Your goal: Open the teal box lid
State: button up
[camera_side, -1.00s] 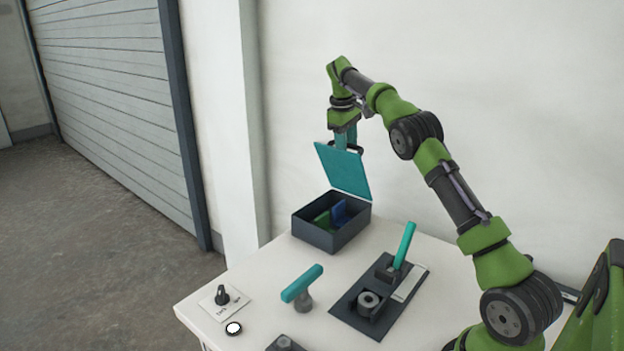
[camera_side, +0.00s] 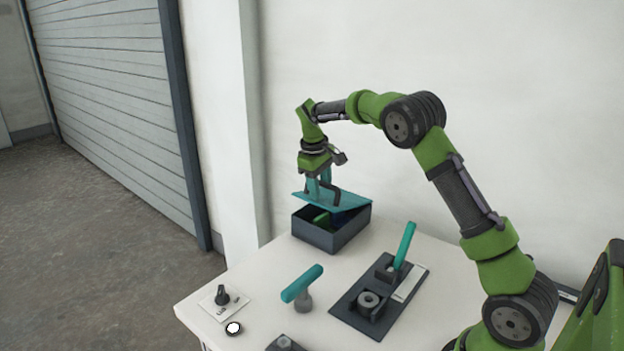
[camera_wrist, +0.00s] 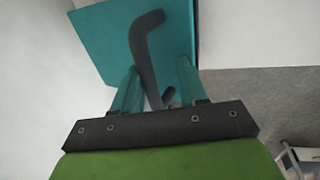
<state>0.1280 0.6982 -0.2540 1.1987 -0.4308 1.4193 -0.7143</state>
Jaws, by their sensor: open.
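The teal box lid (camera_side: 345,201) is tilted at a low angle over the dark box (camera_side: 330,236), with a gap at its front edge. Through the gap a green item (camera_side: 321,219) shows inside the box. My gripper (camera_side: 322,199) is open and points down at the top of the lid; I cannot tell whether its fingers touch it. In the wrist view the lid (camera_wrist: 105,40) lies beyond the open teal fingers (camera_wrist: 158,85). A dark bent handle (camera_wrist: 146,48) on the lid runs between the fingers. Most of the box's inside is hidden.
A teal T-handle (camera_side: 302,284) stands on the white table (camera_side: 250,290) in front of the box. A dark plate (camera_side: 350,308) with a teal lever (camera_side: 405,244) is to the right. A black knob (camera_side: 222,295) sits at the front left. The wall is close behind the box.

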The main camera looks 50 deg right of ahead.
jog(key=shift+a+f, duration=0.25)
jog(key=shift+f, duration=0.25)
jog(key=shift+a+f, duration=0.25)
jog(key=shift+f, duration=0.2)
jog(key=shift+a, duration=0.2)
jog(key=a+r, duration=0.3)
jog(key=r, duration=1.3)
jog(key=w+a+f+m+y, duration=0.1)
jog(key=a+m, duration=0.8)
jog(key=a, duration=0.9)
jog(key=shift+w+a+f+y, duration=0.25)
jog(key=shift+w+y, duration=0.25)
jog(key=shift+w, duration=0.6)
